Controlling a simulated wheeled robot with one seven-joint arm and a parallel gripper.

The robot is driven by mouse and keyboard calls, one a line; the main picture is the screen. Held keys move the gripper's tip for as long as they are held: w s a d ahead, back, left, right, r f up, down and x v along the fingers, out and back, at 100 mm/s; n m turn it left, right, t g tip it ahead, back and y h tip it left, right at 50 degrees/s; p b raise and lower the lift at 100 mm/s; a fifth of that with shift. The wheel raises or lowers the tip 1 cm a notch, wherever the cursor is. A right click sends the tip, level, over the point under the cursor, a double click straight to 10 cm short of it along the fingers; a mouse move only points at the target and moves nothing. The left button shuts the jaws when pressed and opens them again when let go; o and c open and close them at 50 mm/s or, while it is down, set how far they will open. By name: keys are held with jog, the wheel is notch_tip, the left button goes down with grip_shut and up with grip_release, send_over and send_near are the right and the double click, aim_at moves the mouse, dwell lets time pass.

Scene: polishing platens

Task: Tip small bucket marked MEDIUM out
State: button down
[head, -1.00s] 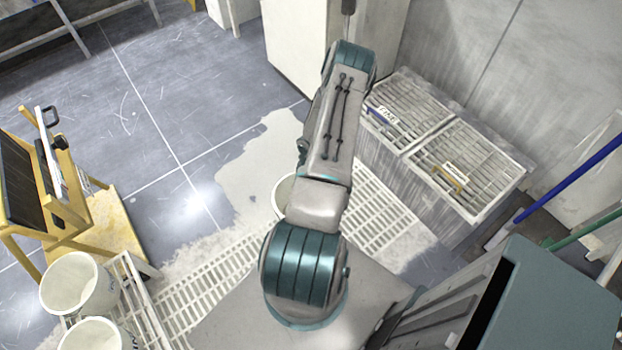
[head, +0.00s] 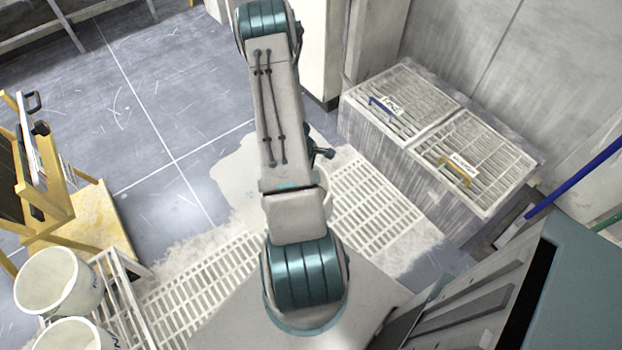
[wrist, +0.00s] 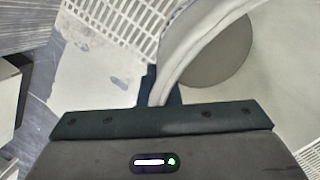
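In the wrist view my gripper (wrist: 160,90) is shut on the rim of a white bucket (wrist: 272,75), with a dark finger on each side of the wall. I look down into the bucket; a round grey area, its bottom or its contents, shows inside. No marking on it can be read here. In the head view my arm link hides the gripper and most of a pale bucket (head: 319,196), whose edge shows just right of the link above the floor grating. I cannot tell its tilt.
Two other white buckets (head: 58,281) (head: 75,336) stand on a rack at lower left, beside a yellow stand (head: 95,225). A tank with two slatted lids (head: 470,160) stands at right; one tag reads FINE. Pale wet residue (head: 240,185) covers the floor near the grating (head: 375,205).

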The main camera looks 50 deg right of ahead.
jog(key=shift+r+g+h+b, duration=0.35)
jog(key=shift+h+b, duration=0.65)
jog(key=shift+b, duration=2.5)
jog(key=r+g+h+b, duration=0.1)
jog(key=h+b, duration=0.1)
jog(key=b, duration=0.3)
jog(key=shift+r+b, duration=0.35)
jog(key=shift+b, duration=0.05)
jog(key=w+a+f+g+h+b, duration=0.2)
jog(key=a+h+b, duration=0.4)
jog(key=h+b, duration=0.3)
jog(key=f+b, duration=0.1)
jog(key=b, duration=0.2)
jog(key=shift+a+m+g, duration=0.3)
jog(key=shift+a+g, duration=0.05)
jog(key=shift+a, duration=0.05)
jog(key=shift+f, duration=0.1)
